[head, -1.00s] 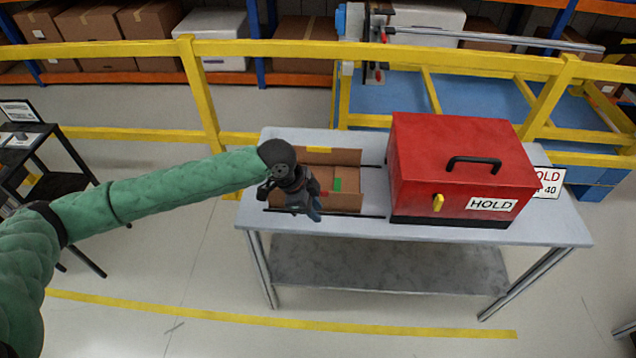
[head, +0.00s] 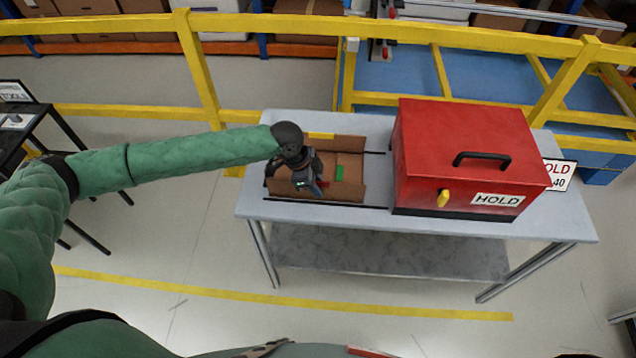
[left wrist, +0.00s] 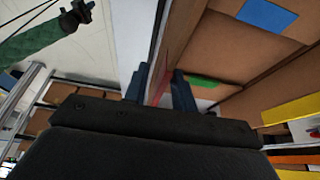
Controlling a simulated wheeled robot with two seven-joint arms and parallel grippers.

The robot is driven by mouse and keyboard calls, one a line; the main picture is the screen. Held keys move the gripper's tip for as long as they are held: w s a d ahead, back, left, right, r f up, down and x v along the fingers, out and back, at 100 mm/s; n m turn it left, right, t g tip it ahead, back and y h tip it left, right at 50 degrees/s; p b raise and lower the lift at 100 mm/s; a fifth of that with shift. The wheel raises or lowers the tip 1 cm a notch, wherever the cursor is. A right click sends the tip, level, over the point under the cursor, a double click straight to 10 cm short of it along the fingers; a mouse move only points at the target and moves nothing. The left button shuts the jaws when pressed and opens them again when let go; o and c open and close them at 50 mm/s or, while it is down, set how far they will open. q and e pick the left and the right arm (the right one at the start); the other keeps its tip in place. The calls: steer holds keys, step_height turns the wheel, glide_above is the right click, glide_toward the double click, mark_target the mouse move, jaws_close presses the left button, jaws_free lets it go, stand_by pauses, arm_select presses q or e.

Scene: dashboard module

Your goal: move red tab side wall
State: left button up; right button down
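An open brown cardboard box (head: 345,190) with flaps folded out lies on the left of the grey table. A green tab (head: 339,172) and a yellow tab (head: 321,136) show on it. My left gripper (head: 312,192) is over the box's left side and hides part of it. In the left wrist view its two fingers (left wrist: 160,88) stand apart, with the edge of a brown wall (left wrist: 185,35) running between or close beside them. A reddish patch (left wrist: 159,87), perhaps the red tab, shows between the fingers. My right gripper (left wrist: 78,14) shows small in the left wrist view.
A red case (head: 465,150) with a black handle and a HOLD label stands right of the box on the table (head: 250,207). A yellow railing (head: 250,22) runs behind. A dark stand (head: 30,125) is at the far left. The table's front strip is clear.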

arm_select(q)
steer(key=shift+d+f, duration=0.2)
steer(key=shift+f, duration=0.35)
jaws_close()
stand_by(1.1)
